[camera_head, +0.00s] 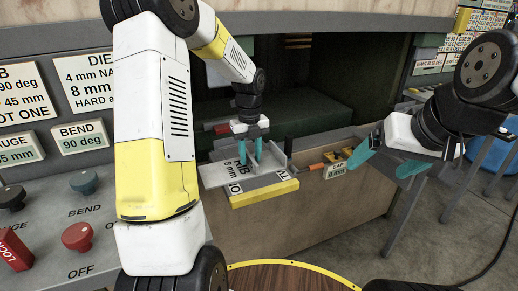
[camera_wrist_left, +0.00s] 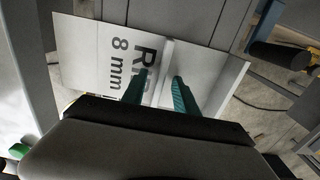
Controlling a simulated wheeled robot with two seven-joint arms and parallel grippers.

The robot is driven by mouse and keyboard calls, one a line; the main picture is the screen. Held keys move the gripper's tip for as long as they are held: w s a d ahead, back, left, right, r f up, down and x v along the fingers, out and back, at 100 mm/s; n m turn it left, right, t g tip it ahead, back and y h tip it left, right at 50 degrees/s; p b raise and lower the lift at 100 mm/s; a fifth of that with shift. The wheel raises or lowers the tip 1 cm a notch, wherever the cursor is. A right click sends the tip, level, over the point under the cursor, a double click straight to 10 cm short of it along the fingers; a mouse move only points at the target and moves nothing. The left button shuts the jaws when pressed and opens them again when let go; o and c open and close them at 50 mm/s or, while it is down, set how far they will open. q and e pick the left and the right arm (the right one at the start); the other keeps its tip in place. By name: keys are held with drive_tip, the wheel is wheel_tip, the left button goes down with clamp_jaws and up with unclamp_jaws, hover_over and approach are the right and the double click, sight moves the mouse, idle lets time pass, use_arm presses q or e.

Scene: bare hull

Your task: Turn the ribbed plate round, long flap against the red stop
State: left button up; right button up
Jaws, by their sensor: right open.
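The ribbed plate (camera_head: 215,176) is a pale grey sheet lettered "RIB 8 mm", lying roughly flat by the bench opening. In the left wrist view the plate (camera_wrist_left: 85,60) has an upright rib across it, with a wider lettered flap left and a narrower flap right. My left gripper (camera_head: 251,149) is over the plate, fingers down. Its fingers (camera_wrist_left: 158,88) stand apart on either side of the rib, with a gap showing. A red piece (camera_head: 222,129) shows behind the plate; I cannot tell if it is the red stop. My right gripper (camera_head: 386,160) is open and empty, right of the plate.
A yellow strip (camera_head: 264,193) runs along the front below the plate. An orange-handled tool (camera_head: 318,166) and an "8 mm" label (camera_head: 337,171) lie between the grippers. A control panel with a red button (camera_head: 77,236) stands at left. A dark opening lies behind.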

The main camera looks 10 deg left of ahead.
sight(250, 156)
use_arm(q)
drive_tip(key=shift+s, duration=0.1)
drive_tip(key=shift+r, duration=3.9)
drive_tip(key=shift+r, duration=0.1)
drive_tip(key=s+d+r+n+t+h, duration=0.1)
drive_tip(key=s+r+n+t, duration=0.2)
drive_tip(key=s+n, duration=0.9)
drive_tip(key=s+d+r+n+t+h, duration=0.1)
drive_tip(key=s+r+n+t, duration=0.2)
drive_tip(key=s+n, duration=0.9)
wheel_tip(250, 156, up, 4)
drive_tip(key=n, duration=0.4)
drive_tip(key=shift+f+n, duration=0.2)
drive_tip(key=shift+n, duration=0.1)
drive_tip(key=shift+s+d, duration=0.1)
